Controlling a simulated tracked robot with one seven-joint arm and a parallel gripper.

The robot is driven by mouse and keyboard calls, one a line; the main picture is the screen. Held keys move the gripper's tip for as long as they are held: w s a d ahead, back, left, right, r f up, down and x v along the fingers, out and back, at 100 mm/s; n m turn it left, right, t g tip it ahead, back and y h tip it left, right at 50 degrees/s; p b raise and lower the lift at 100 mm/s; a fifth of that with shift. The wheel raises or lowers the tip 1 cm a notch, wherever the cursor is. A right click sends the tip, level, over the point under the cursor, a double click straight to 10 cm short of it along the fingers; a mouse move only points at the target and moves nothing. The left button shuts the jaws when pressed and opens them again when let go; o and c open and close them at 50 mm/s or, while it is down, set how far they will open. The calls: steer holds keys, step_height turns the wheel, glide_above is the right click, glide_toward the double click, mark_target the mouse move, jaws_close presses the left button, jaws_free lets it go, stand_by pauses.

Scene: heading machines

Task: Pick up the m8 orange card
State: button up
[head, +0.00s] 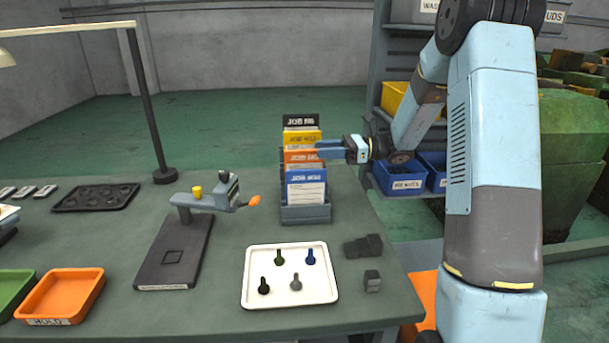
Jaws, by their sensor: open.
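The orange card (299,157) stands upright in a grey card holder (306,213) on the bench. It is behind the blue card (306,188) and in front of the yellow card (297,138); a black card (300,120) is at the back. Only its upper part shows, and its label is too small to read fully. My gripper (322,149) is at the right of the cards, pointing left, with its blue fingers at the height of the orange card's top edge. It is open. Whether the fingers straddle the card cannot be told.
A white tray (251,296) with several bolts lies in front of the holder, with dark blocks (363,246) to its right. A fixture with an orange-tipped handle (254,201) stands left of the holder. A lamp post (147,100) rises at the back left. Shelves with bins stand at right.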

mark_target(306, 151)
steer(key=shift+a+f, duration=0.2)
steer(key=shift+a, duration=2.7)
jaws_close()
